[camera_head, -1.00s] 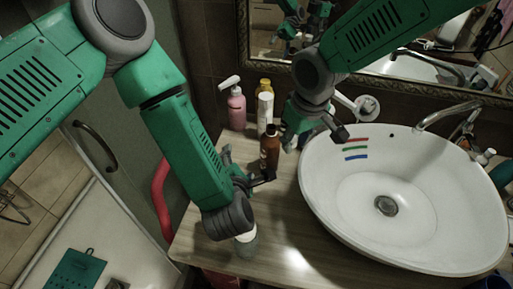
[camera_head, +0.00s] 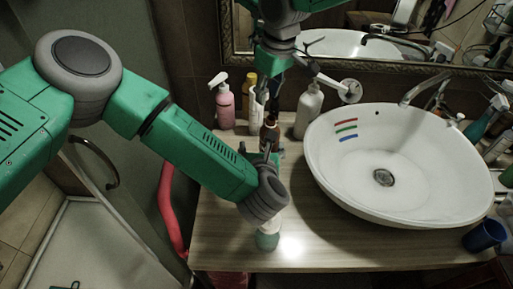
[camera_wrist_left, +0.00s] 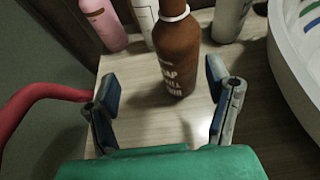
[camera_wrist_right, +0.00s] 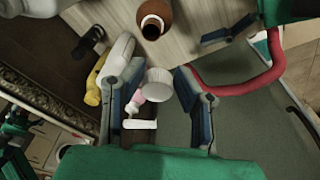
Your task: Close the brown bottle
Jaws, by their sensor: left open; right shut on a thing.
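The brown bottle (camera_head: 268,133) stands upright on the counter left of the basin. In the right wrist view its open mouth (camera_wrist_right: 152,28) shows, with no cap on it. In the left wrist view it has a white ring on its neck and pale lettering. My left gripper (camera_head: 268,156) is open; its fingers are spread on the near side of the bottle, not closed on it. My right gripper (camera_head: 269,95) is above the bottle, pointing down. It is shut on a white ribbed cap (camera_wrist_right: 159,83), which shows between its fingers in the right wrist view.
A white dispenser (camera_head: 308,112) stands right, beside the white basin (camera_head: 440,190). A green-based container (camera_head: 267,239) is at the front. The front counter (camera_head: 340,248) is mostly clear.

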